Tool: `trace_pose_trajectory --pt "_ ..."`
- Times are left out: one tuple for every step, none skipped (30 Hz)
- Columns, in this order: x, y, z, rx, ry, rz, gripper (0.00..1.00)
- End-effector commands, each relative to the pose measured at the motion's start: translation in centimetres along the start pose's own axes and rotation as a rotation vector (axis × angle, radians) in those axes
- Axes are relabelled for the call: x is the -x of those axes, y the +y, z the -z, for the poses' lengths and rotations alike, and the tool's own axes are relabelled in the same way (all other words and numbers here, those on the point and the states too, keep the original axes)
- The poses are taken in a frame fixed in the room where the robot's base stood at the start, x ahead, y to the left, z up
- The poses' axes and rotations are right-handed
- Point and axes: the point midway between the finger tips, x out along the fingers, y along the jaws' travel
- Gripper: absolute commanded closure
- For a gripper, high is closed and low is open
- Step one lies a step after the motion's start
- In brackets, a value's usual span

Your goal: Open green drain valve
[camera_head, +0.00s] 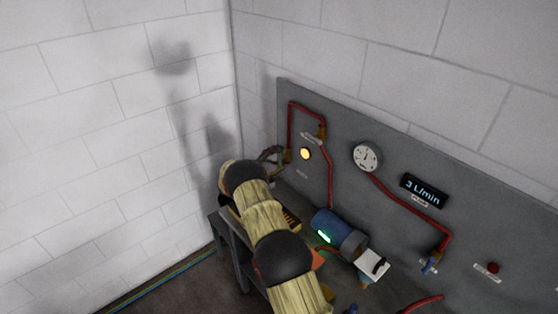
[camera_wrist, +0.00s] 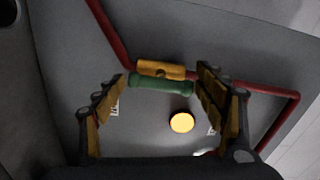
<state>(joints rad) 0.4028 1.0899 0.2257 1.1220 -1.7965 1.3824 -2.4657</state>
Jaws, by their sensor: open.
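In the wrist view the green valve handle (camera_wrist: 160,84) is a short bar lying crosswise in front of a brass valve body (camera_wrist: 160,68) on a red pipe. My gripper (camera_wrist: 160,78) is open, with one finger to the left of the handle and the other to its right. The handle lies between the fingertips; I cannot tell whether either finger touches it. In the head view my gripper (camera_head: 271,154) is at the panel's left end beside a brass fitting (camera_head: 287,155), partly hidden by my arm. The green handle cannot be made out there.
A lit yellow lamp (camera_head: 305,154) sits right of my gripper; it also shows in the wrist view (camera_wrist: 181,122). The grey panel (camera_head: 395,165) carries red pipes, a round gauge (camera_head: 367,156) and a "3 L/min" display (camera_head: 424,190). A blue pump (camera_head: 330,224) stands below.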

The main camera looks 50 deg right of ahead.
Motion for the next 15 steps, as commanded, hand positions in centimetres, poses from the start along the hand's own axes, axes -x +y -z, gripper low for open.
trace_pose_trajectory --pt "0.0 0.0 0.0 0.000 0.000 0.000 0.29" --pt "0.0 0.0 0.0 0.000 0.000 0.000 0.29" --pt "0.1 0.0 0.0 -0.001 0.000 0.000 0.29" --pt "0.2 -0.1 0.0 -0.001 0.000 0.000 0.29" --pt "0.4 -0.1 0.0 -0.001 0.000 0.001 0.29" --pt "0.7 -0.1 0.0 -0.001 -0.001 0.001 0.29" --pt "1.1 -0.1 -0.1 -0.001 -0.001 0.001 0.29" --pt "1.4 -0.1 -0.1 -0.001 -0.001 0.001 0.29" --pt "2.1 -0.1 -0.1 -0.001 -0.001 0.000 0.29" --pt "2.6 0.0 -0.1 0.000 -0.002 0.000 0.29" --pt "3.2 0.0 -0.1 0.000 -0.003 0.000 0.29" --pt "4.1 0.0 -0.1 0.001 -0.003 0.001 0.29" --pt "4.7 0.0 -0.1 0.000 -0.003 0.001 0.29" --pt "5.4 -0.1 -0.1 0.000 -0.003 0.001 0.29" --pt "6.2 -0.1 -0.1 -0.001 -0.003 0.000 0.29"
